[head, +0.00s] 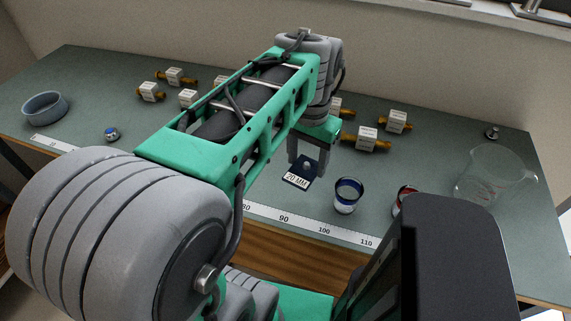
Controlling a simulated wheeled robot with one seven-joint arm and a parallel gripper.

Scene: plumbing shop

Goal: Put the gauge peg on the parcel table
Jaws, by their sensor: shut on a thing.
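My gripper (308,167) is low over the workbench, in the middle of the head view, with its fingers pointing down. It is shut on a small grey round-topped piece (307,166), which looks like the gauge peg. A dark blue block or card marked "20 MM" (297,181) shows right at the fingertips. I cannot tell whether it is part of the peg or lies separately on the bench. The fingers hide most of the held piece. No table marked as the parcel table can be made out.
The grey-green bench (440,175) has a ruler (285,218) along its front edge. A blue-rimmed cup (347,195) and a red one (403,197) stand right of my gripper. A glass beaker (490,175) is far right. Several tagged brass fittings (367,139) lie behind. A bowl (45,107) is left.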

